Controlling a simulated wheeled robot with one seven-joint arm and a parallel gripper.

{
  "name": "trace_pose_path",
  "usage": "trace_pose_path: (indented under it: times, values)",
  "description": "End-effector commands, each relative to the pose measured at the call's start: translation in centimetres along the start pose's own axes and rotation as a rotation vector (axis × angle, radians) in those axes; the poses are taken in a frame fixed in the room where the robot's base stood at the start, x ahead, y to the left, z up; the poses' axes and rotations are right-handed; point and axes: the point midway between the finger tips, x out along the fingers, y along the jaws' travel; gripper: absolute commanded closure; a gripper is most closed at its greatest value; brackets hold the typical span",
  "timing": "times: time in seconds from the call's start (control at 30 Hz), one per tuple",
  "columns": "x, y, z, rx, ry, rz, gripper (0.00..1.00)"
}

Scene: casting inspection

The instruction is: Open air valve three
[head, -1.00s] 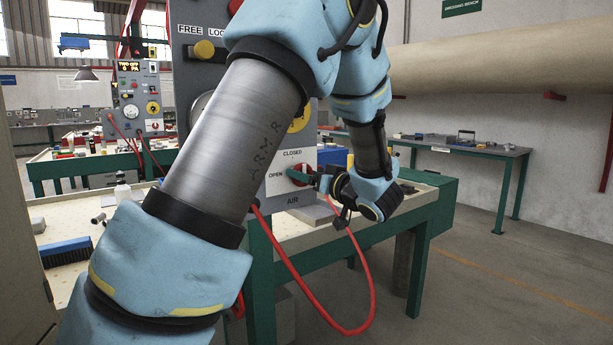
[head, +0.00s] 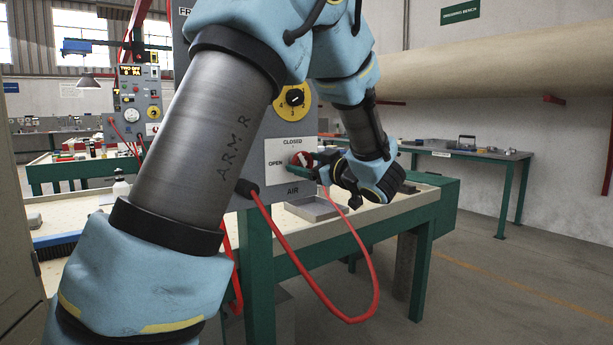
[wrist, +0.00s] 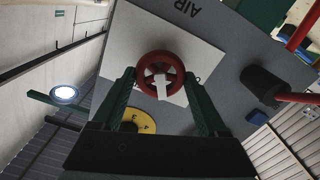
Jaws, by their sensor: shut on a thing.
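The red round air valve handle (head: 302,157) sits on a white plate (head: 283,150) low on the grey panel, with CLOSED above it, OPEN to its left and AIR below. In the wrist view the red handle (wrist: 160,56) shows a white arrow on its face; I cannot tell for certain which label it points to. My gripper (head: 306,166) is at the handle, its green fingers on opposite sides of the rim. In the wrist view my gripper (wrist: 160,80) is shut on the handle. No valve number is readable on the plate.
A yellow dial (head: 294,98) sits above the valve. A red hose (head: 372,270) loops from the panel's black fitting (head: 247,188) below my arm. The panel stands at a green-legged bench (head: 400,215). Another bench (head: 480,154) is behind right; the right floor is clear.

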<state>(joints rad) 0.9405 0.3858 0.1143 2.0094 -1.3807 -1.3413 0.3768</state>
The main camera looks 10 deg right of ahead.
Motion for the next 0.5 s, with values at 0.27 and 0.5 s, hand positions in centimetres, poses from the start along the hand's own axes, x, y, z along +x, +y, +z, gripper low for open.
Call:
trace_pose_path:
  times: [0.27,0.5]
  values:
    - [0.01,-0.34,0.57,-0.268,0.001,0.0,0.8]
    - [0.01,-0.46,0.67,-0.495,0.002,0.0,0.8]
